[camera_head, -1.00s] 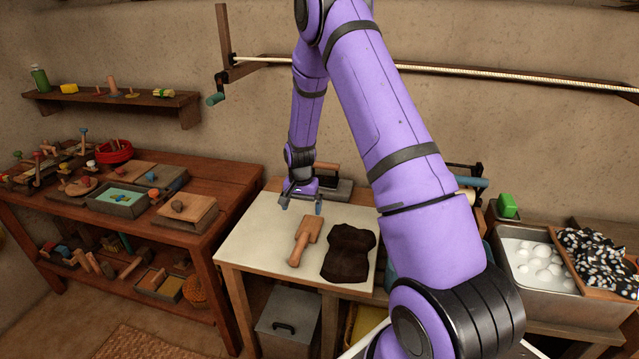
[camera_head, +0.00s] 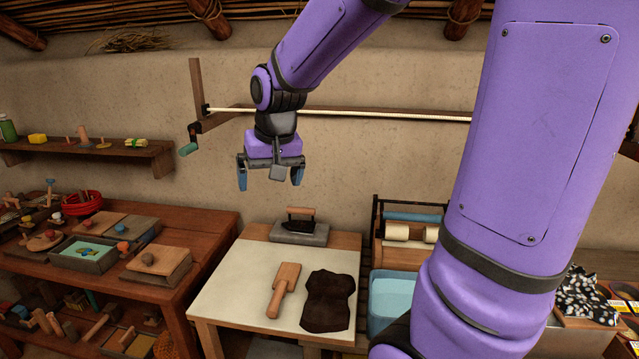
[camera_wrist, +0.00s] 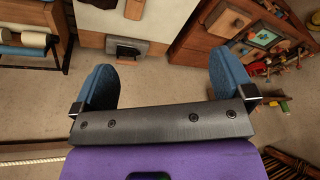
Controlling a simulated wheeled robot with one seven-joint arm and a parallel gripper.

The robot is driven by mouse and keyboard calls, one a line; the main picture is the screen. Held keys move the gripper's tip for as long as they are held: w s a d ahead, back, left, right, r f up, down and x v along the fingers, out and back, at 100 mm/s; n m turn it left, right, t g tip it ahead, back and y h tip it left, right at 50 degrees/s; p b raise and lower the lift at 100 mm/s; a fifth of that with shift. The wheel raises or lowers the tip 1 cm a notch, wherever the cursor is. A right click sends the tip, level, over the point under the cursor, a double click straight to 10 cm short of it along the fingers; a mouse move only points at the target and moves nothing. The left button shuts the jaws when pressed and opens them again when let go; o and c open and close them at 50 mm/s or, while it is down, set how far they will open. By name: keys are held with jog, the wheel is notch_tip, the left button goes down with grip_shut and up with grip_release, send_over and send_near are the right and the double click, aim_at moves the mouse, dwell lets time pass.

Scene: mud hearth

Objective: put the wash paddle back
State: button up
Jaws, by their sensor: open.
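The wooden wash paddle (camera_head: 284,287) lies flat on the pale-topped table (camera_head: 230,290), its handle toward the front edge. A dark brown folded cloth (camera_head: 328,300) lies just right of it, close beside it. My gripper (camera_head: 270,180) hangs in the air above and behind the table, well above the paddle. Its two blue fingers are spread with nothing between them.
A flat iron (camera_head: 300,222) stands on a grey slab at the table's back. A wringer with rollers (camera_head: 410,232) and a blue tub (camera_head: 390,297) stand to the right. A bench with boxes (camera_head: 200,235) is at left. A rail with a crank (camera_head: 187,149) runs along the wall.

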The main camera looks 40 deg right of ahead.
jog(key=s+a+r+n+t, duration=0.1)
jog(key=s+a+r+n, duration=0.1)
jog(key=s, duration=0.7)
jog(key=s+a+r+n+t, duration=0.1)
jog(key=s+r, duration=0.3)
jog(key=s, duration=0.5)
jog(key=shift+s+a+n, duration=0.15)
jog(key=shift+a+n, duration=0.2)
jog(key=shift+n, duration=0.15)
